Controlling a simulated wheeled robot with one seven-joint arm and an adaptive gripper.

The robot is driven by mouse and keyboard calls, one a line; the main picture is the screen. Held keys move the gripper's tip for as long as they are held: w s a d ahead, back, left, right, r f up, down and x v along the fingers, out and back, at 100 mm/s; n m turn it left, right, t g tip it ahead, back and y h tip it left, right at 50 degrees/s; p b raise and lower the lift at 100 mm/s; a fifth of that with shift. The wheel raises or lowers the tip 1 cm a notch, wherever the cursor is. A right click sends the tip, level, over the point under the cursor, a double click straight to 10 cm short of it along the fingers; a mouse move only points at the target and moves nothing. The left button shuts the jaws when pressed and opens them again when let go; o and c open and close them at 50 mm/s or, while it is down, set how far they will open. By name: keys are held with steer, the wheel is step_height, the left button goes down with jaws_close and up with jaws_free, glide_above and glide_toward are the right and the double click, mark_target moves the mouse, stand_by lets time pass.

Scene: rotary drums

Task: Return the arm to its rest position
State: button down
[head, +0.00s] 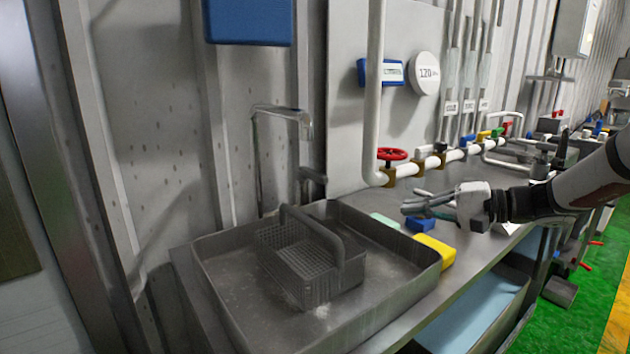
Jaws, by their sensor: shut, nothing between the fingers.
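My gripper (418,207) is in the head view, right of centre, on my arm (585,187) that reaches in from the right edge. Its fingers point left and are shut with nothing held. It is in front of the pipes, above the bench near a blue block (421,225) and a yellow block (434,251). I cannot tell its exact height over them.
A metal tray (224,290) holding a grey wire basket (341,250) stands left of my gripper under a tap (306,126). Green floor (570,325) shows at right.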

steer(key=s+a+n+g+h, duration=0.25)
steer(key=s+a, duration=0.25)
steer(key=s, duration=0.6)
steer(key=s+a+n+g+h, duration=0.1)
steer(key=s+a+g+h, duration=0.35)
steer(key=s, duration=0.65)
steer(key=s+d+f+n+t+h, duration=0.1)
steer(key=s+d+f+h, duration=0.2)
steer(key=s, duration=0.6)
steer(key=s+d+f+n+t+h, duration=0.1)
steer(key=s+d+h, duration=0.35)
steer(key=s, duration=0.55)
step_height(320, 180, up, 15)
steer(key=d+t+p, duration=0.1)
steer(key=t+p, duration=0.1)
steer(key=p, duration=1.1)
steer(key=shift+f+y, duration=0.2)
steer(key=shift+y, duration=0.15)
steer(key=shift+w+m, duration=0.1)
steer(key=shift+m, duration=0.15)
